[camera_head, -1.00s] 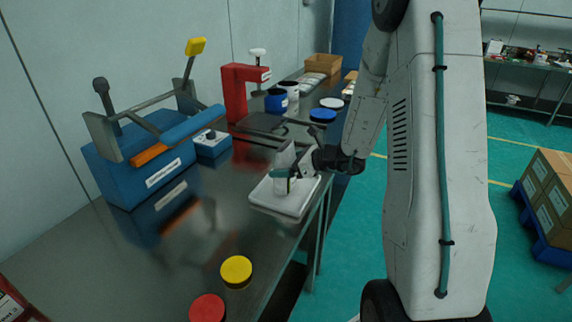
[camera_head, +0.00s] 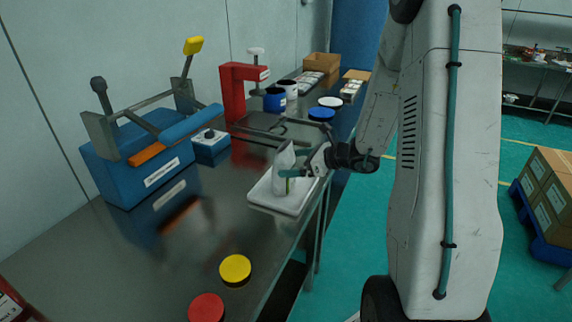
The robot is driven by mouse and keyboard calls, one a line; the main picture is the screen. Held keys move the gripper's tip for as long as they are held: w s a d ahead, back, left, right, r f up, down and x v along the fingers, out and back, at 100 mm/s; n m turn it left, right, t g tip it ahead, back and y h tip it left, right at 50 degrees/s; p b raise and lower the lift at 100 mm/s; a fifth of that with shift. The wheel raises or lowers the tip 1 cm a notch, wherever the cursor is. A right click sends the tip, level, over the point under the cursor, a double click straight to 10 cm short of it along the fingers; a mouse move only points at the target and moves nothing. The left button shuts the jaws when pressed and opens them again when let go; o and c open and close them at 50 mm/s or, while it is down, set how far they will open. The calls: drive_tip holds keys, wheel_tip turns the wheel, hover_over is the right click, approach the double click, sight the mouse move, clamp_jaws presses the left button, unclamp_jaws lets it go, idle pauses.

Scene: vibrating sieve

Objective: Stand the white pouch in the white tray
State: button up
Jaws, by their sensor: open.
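The white pouch (camera_head: 283,165) stands upright in the white tray (camera_head: 262,203), which lies near the right edge of the metal table. My gripper (camera_head: 291,172) is at the pouch from the right, its jaws open. One teal finger shows in front of the pouch's lower part and another near its upper right side. The fingers partly cover the pouch. I cannot tell whether they touch it.
A blue machine (camera_head: 140,170) with levers and a red press (camera_head: 233,95) stand along the wall. Yellow (camera_head: 235,268) and red (camera_head: 206,307) discs lie at the front. Blue and white lids (camera_head: 322,113) lie behind the tray.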

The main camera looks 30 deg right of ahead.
drive_tip(key=v, duration=0.8)
drive_tip(key=s+a+r+n+g+y, duration=0.1)
drive_tip(key=s+a+r+n+g, duration=0.3)
drive_tip(key=a+n, duration=0.4)
drive_tip(key=s+a+r+n+g+y, duration=0.1)
drive_tip(key=s+a+r+n+g, duration=0.4)
drive_tip(key=a, duration=0.4)
drive_tip(key=s+r+n+h, duration=0.2)
drive_tip(key=s+n+h, duration=0.2)
drive_tip(key=s+n, duration=0.4)
drive_tip(key=s+a+r+n+h, duration=0.1)
drive_tip(key=s+r+n+h, duration=0.1)
drive_tip(key=s+n+h, duration=0.3)
drive_tip(key=s+n, duration=0.3)
drive_tip(key=shift+a+g, duration=0.3)
drive_tip(key=shift+g, duration=0.1)
drive_tip(key=shift+s, duration=0.15)
